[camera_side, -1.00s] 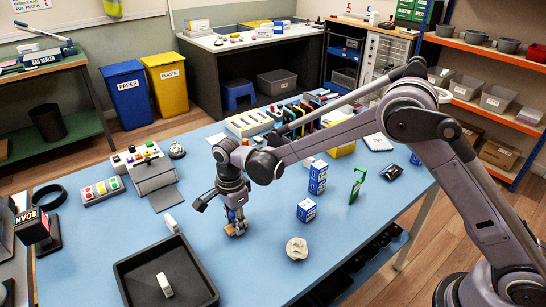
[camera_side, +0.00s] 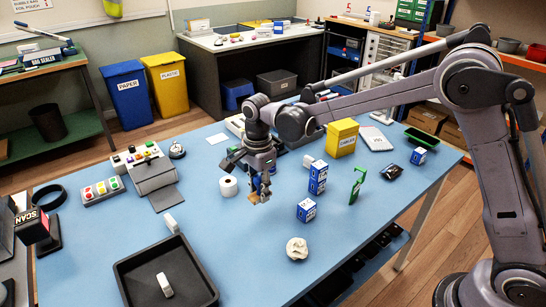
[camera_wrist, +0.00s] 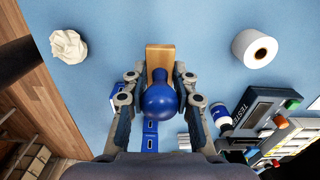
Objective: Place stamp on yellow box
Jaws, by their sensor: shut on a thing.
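The stamp has a blue rounded handle and a wooden block base. It fills the middle of the wrist view (camera_wrist: 159,98), with my gripper (camera_wrist: 160,76) shut around its handle. In the side view the stamp's wooden base (camera_side: 259,197) hangs below my gripper (camera_side: 260,183), above the blue table. The yellow box (camera_side: 341,138), with a white label, stands on the table to the right of and behind my gripper, apart from it. I cannot pick out the yellow box in the wrist view.
Blue-and-white boxes (camera_side: 318,177) stand stacked between my gripper and the green stand (camera_side: 357,184). A white roll (camera_side: 228,186) is left of my gripper. Crumpled paper (camera_side: 297,248) and a black tray (camera_side: 165,275) lie nearer the front.

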